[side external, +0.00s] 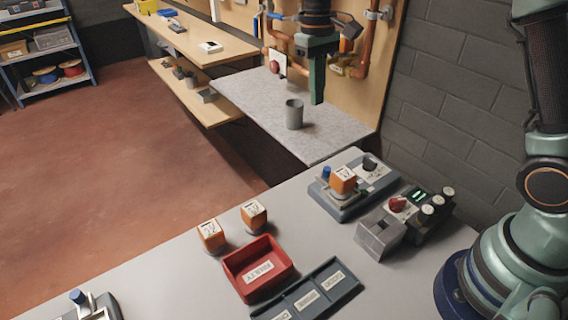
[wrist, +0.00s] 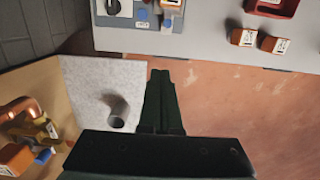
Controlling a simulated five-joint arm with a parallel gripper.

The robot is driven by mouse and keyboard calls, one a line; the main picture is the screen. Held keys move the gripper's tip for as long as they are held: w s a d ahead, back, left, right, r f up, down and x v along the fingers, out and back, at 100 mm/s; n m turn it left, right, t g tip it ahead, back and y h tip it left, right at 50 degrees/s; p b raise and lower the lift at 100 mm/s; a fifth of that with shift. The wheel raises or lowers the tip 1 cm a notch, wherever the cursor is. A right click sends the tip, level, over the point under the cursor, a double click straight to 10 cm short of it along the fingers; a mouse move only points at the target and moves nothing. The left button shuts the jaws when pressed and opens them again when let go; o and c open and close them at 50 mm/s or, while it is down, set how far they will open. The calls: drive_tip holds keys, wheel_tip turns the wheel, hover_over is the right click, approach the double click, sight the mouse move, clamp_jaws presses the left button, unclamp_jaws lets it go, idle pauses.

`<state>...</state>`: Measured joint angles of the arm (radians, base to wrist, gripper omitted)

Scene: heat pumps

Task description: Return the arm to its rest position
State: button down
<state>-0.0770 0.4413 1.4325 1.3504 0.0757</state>
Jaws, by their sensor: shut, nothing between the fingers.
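My gripper (side external: 317,98) hangs at the top middle of the side view, fingers pointing down, high above the grey speckled slab (side external: 245,95). A grey cup (side external: 294,114) stands on that slab, to the lower left of the fingers and apart from them. In the wrist view, my gripper (wrist: 160,75) shows its two dark fingers shut together with nothing between them. The cup also shows in the wrist view (wrist: 119,112), to the left of the fingers. My arm's base stands at the right edge of the side view.
The front bench (side external: 160,275) holds a red tray (side external: 235,282), two orange blocks (side external: 211,236), a blue-grey fixture with an orange block (side external: 343,180), and a control box with a red knob (side external: 398,204). Copper pipes (side external: 379,50) run along the back panel. Red floor lies open at left.

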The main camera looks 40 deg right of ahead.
drive_tip(key=s+d+r+t, duration=0.1)
drive_tip(key=s+r+t, duration=0.1)
drive_tip(key=s, duration=0.6)
drive_tip(key=s+d+r+t, duration=0.2)
drive_tip(key=s+t, duration=0.2)
drive_tip(key=s, duration=0.4)
drive_tip(key=shift+s+d+r+t, duration=0.15)
drive_tip(key=shift+d+t, duration=0.1)
drive_tip(key=shift+t, duration=0.05)
